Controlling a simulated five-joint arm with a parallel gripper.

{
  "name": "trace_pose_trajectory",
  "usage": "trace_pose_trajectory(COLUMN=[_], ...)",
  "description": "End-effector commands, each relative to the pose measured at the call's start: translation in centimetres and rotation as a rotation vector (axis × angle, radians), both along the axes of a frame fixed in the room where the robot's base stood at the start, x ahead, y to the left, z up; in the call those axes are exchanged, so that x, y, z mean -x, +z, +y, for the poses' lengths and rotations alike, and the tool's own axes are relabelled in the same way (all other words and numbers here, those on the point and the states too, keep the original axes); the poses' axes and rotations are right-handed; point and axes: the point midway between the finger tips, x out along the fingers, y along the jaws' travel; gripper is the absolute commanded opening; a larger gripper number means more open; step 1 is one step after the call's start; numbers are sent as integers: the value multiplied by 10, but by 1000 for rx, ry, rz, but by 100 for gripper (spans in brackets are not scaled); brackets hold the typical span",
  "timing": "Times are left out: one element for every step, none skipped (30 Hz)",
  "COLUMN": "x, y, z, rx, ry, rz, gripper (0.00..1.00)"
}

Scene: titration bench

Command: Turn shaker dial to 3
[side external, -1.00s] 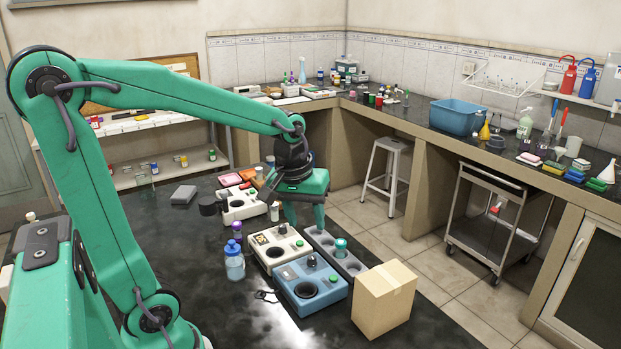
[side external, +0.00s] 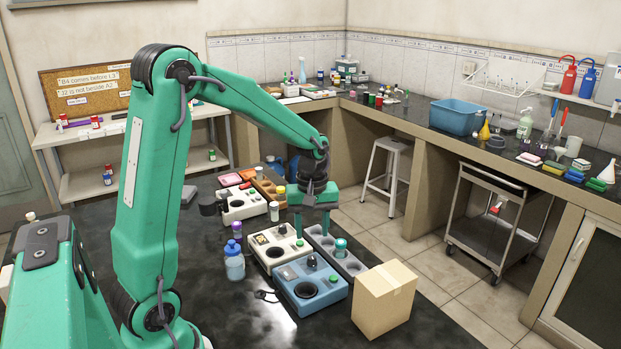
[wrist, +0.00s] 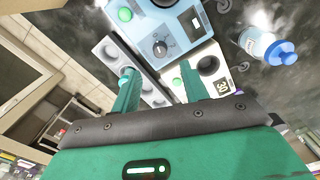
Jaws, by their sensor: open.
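Two instruments with dials are near my gripper; I cannot tell which is the shaker. The blue instrument (side external: 310,287) has a black dial (side external: 312,261), a round well and a green button. Its dial also shows in the wrist view (wrist: 160,48), with marks around it too small to read. The cream instrument (side external: 272,249) has a black knob (side external: 282,229) and, in the wrist view, a label reading 30 (wrist: 222,86). My gripper (side external: 312,232) is open and empty, pointing down above the gap by the cream instrument. In the wrist view its fingers (wrist: 157,74) partly hide that instrument.
A grey rack (side external: 346,262) with a teal-capped item stands right of the instruments. A cardboard box (side external: 384,298) is at the front right. A blue-capped bottle (side external: 234,262) stands to the left. Another cream instrument (side external: 243,205) is behind. The front left tabletop is clear.

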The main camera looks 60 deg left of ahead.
Motion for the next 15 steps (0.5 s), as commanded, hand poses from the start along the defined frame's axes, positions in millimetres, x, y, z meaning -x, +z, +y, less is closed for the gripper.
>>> trace_pose_trajectory(x=[0,0,0,0,0,0,0,1,1,1,1,1,1,1,1], y=[-2,-4,-6,-8,-11,-14,-18,-21,-26,-29,-33,-38,-42,-46,-51], z=[0,0,0,0,0,0,0,0,0,0,-1,0,0,0,-1], rx=[1,1,1,1,1,1,1,2,1,1,2,2,1,2,1], ry=[-1,-1,-1,-1,-1,-1,-2,-2,-2,-2,-2,-2,-2,-2,-2], rz=[1,1,1,1,3,3,3,4,4,4,4,4,4,4,4], gripper=[45,45,45,45,45,45,45,45,45,45,45,45,45,45,45])
